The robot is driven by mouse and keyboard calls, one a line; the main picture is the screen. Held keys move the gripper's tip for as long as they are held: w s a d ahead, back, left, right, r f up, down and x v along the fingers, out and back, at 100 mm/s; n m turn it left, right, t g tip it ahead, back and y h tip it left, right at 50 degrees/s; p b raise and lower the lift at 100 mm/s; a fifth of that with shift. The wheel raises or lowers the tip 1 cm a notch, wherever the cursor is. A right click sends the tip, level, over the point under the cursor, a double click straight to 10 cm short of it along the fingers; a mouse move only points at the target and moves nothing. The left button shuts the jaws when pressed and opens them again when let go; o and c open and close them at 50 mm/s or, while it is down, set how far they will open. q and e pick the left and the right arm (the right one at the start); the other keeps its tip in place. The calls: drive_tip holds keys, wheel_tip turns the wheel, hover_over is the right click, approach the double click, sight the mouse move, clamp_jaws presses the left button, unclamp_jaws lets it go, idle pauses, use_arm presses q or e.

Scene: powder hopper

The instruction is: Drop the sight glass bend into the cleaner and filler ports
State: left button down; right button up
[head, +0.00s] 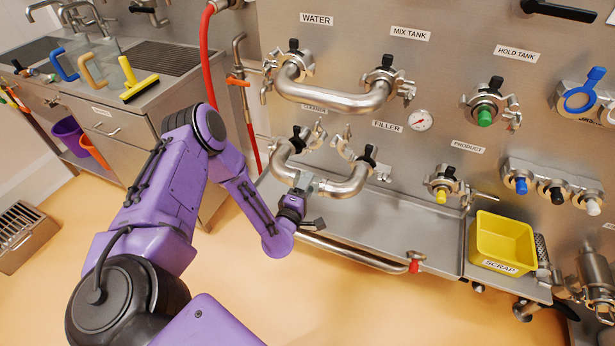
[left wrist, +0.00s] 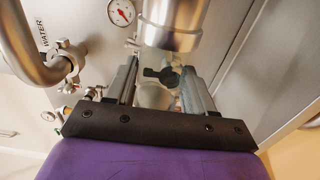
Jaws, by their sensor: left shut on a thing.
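The sight glass bend (head: 345,188) is a U-shaped steel pipe with a clear middle part. In the head view its two ends are up at the CLEANER port (head: 298,139) and the FILLER port (head: 369,157); I cannot tell whether they are fully seated. Clamps at both ports look swung open. My left gripper (head: 303,184) is shut on the bend at its glass part, from below. In the left wrist view the gripper's fingers (left wrist: 165,85) stand on either side of the glass, with the bend's steel pipe (left wrist: 172,25) beyond. My right gripper is out of view.
A larger steel bend (head: 335,100) joins the WATER and MIX TANK ports just above. A drip tray (head: 400,225) runs below the ports, with a yellow SCRAP bin (head: 503,243) at right. A red hose (head: 204,60) hangs left of the panel.

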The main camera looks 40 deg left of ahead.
use_arm(q)
drive_tip(key=w+a+f+b, duration=0.2)
drive_tip(key=w+f+b, duration=0.2)
drive_tip(key=w+b, duration=0.2)
drive_tip(key=shift+w+f+b, duration=0.3)
drive_tip(key=shift+w+b, duration=0.05)
drive_tip(key=shift+w, duration=0.6)
drive_tip(key=shift+f+b, duration=0.45)
idle(0.4)
drive_tip(key=shift+c, duration=1.6)
unclamp_jaws()
drive_tip(key=b+v, duration=0.1)
drive_tip(key=v, duration=0.9)
drive_tip(key=shift+s+d, duration=0.2)
drive_tip(key=shift+s, duration=0.1)
